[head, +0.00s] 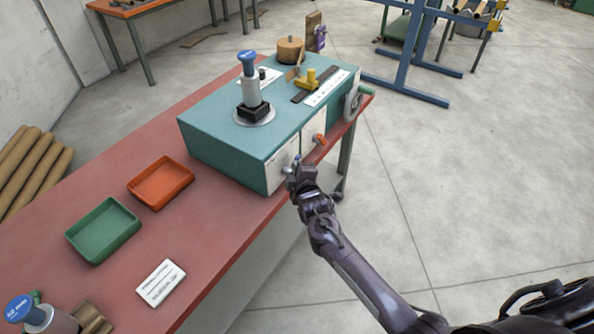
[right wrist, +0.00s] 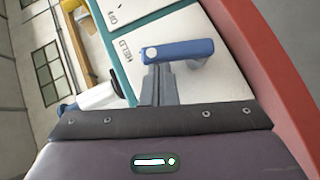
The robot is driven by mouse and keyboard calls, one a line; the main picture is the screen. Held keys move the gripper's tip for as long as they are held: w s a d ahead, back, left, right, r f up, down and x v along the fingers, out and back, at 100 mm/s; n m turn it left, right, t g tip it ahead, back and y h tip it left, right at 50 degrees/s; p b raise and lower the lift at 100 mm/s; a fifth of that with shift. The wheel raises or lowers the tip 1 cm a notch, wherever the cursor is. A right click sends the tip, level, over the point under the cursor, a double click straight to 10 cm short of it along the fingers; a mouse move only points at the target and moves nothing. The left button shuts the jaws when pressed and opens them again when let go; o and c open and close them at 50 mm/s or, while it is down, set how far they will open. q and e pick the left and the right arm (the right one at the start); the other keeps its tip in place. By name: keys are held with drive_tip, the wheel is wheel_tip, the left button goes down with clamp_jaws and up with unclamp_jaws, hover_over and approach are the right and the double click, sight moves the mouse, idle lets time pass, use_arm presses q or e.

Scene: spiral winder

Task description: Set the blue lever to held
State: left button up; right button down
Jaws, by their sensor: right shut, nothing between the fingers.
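The blue lever (right wrist: 185,48) is on the white front panel of the teal winder box (head: 225,150). In the right wrist view its white-dotted end lies beside the HELD label (right wrist: 126,60); the OFF label (right wrist: 116,15) is farther up. My right gripper (head: 294,166) is at the near end of the box front. Its fingers (right wrist: 158,82) are shut with nothing between them, and their tips are at the lever's dotted end; I cannot tell whether they touch it. In the head view the gripper mostly hides the lever. My left gripper is not in view.
The box stands on a red bench (head: 215,235). An orange-red handle (head: 319,138) and a grey handwheel (head: 354,103) are farther along the box front. An orange tray (head: 161,183), a green tray (head: 103,231) and a white card (head: 160,283) lie left.

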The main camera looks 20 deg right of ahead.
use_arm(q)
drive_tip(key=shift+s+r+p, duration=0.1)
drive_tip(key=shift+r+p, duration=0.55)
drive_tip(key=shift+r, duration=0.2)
use_arm(e)
drive_tip(key=shift+w+d+r+m+g+y, duration=0.1)
drive_tip(key=shift+w+d+m+g+y, duration=0.2)
drive_tip(key=shift+w+d+m+g, duration=0.3)
drive_tip(key=shift+d, duration=0.1)
